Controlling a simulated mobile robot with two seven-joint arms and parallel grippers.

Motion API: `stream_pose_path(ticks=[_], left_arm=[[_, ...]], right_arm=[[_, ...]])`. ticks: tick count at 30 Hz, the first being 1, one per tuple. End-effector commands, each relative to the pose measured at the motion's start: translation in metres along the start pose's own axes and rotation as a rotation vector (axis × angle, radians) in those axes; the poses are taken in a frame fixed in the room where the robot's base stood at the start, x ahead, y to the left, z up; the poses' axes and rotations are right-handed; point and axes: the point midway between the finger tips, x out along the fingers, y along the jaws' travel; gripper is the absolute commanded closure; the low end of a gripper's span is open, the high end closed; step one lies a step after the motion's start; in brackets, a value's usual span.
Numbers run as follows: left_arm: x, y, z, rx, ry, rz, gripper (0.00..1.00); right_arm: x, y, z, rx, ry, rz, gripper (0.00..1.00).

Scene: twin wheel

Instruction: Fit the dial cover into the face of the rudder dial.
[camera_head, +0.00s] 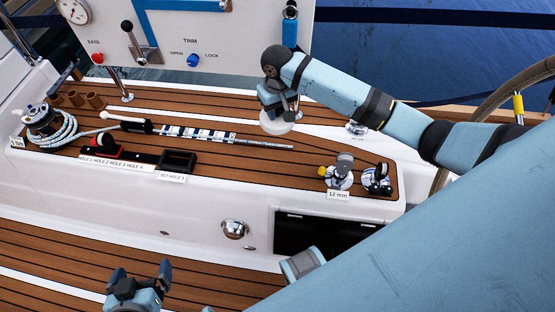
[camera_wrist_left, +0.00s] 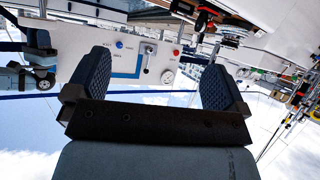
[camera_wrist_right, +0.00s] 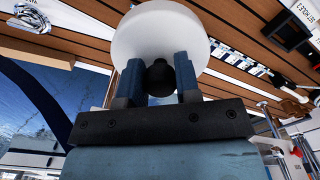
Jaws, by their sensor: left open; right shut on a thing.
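The dial cover (camera_head: 277,125) is a pale round disc hanging under my right gripper (camera_head: 281,102), above the teak deck at the middle. In the right wrist view the cover (camera_wrist_right: 158,35) shows large, with a dark knob (camera_wrist_right: 158,77) between the fingers. My right gripper (camera_wrist_right: 158,82) is shut on that knob. The rudder dial (camera_head: 73,11) is a white round gauge at the upper left of the white panel, cut by the picture's top edge. The cover is well apart from it. My left gripper (camera_head: 141,272) is open and empty, low at the front left.
The white panel (camera_head: 225,50) carries a lever (camera_head: 136,42), a red knob (camera_head: 97,58) and a blue knob (camera_head: 193,60). A winch with rope (camera_head: 47,125) stands at the left.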

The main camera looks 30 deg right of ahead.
Motion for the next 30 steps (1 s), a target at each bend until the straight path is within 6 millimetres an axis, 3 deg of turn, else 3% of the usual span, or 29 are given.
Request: stream_pose_path(ticks=[8, 11, 24, 30], left_arm=[[0.000, 0.000, 0.000, 0.001, 0.002, 0.000, 0.01], [0.002, 0.000, 0.003, 0.000, 0.003, 0.001, 0.01], [0.007, 0.004, 0.005, -0.019, 0.050, 0.023, 0.01], [0.007, 0.006, 0.002, -0.025, 0.066, 0.031, 0.01]], right_arm=[[0.001, 0.000, 0.000, -0.001, 0.000, -0.001, 0.93], [0.012, 0.000, 0.000, -0.001, -0.001, -0.001, 0.93], [0.126, -0.001, 0.000, -0.001, -0.001, -0.001, 0.93], [0.154, -0.001, 0.000, -0.002, 0.000, -0.001, 0.93]])
